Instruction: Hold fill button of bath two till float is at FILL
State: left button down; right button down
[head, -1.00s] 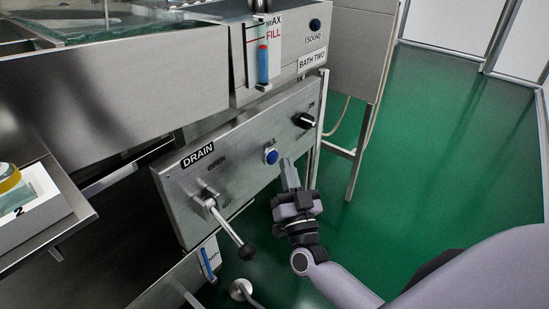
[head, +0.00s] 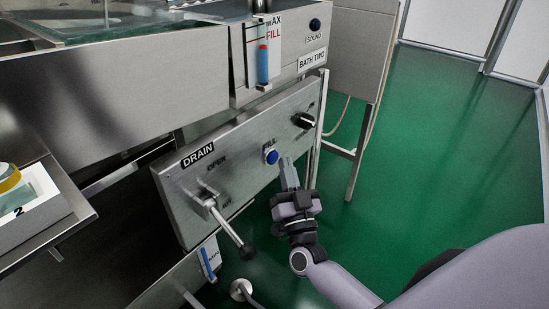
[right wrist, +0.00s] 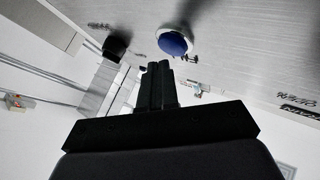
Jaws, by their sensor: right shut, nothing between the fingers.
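The blue fill button (head: 271,157) sits in a pale ring on the sloping metal panel below the BATH TWO label (head: 312,61). It also shows in the right wrist view (right wrist: 174,43). My right gripper (head: 285,162) is shut and empty, its fingertips just right of the button. In the right wrist view the fingertips (right wrist: 158,68) lie just below the button and look apart from it. The blue float (head: 263,66) stands in the gauge, its top a little below the red FILL mark (head: 273,34). My left gripper is not in view.
The drain lever (head: 230,228) with a black knob sticks out of the panel's lower left. A black knob (head: 304,121) is at its upper right. Green floor (head: 440,150) is clear on the right.

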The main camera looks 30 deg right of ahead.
jog(key=shift+w+a, duration=0.15)
jog(key=shift+w, duration=0.15)
jog(key=shift+w, duration=0.1)
dwell(0.3)
jog(key=shift+w+a, duration=0.15)
jog(key=shift+w, duration=0.1)
dwell(0.4)
dwell(1.2)
dwell(0.7)
jog(key=shift+s+d+p, duration=0.35)
jog(key=shift+s, duration=0.4)
